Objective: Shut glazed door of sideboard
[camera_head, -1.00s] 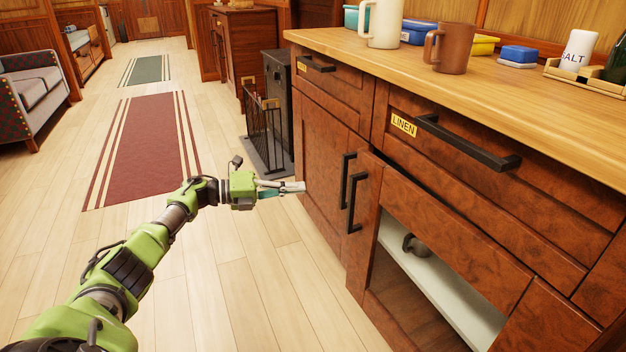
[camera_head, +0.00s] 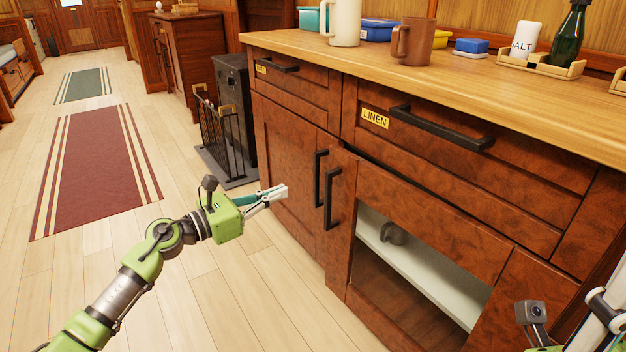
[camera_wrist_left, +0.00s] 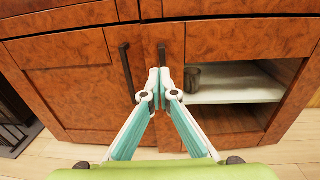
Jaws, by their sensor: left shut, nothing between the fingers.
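The sideboard's glazed door (camera_head: 432,208) stands slightly ajar, its handle edge a little proud of the front. Its dark bar handle (camera_head: 332,200) is on its left stile. In the left wrist view the stile (camera_wrist_left: 173,36) and handle (camera_wrist_left: 162,56) lie just beyond the fingers. My left gripper (camera_head: 282,190) is shut and empty, in front of the sideboard's solid left door (camera_head: 290,165); the wrist view shows its fingertips (camera_wrist_left: 160,78) together. Part of my right gripper (camera_head: 603,308) shows at the lower right corner, mostly cut off.
A mug (camera_head: 393,234) stands on the white shelf behind the glass. The LINEN drawer (camera_head: 470,160) is above the glazed door. Mugs, boxes and a bottle stand on the sideboard top (camera_head: 450,85). A dark stove (camera_head: 236,110) with a fender is left. The floor (camera_head: 240,300) in front is clear.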

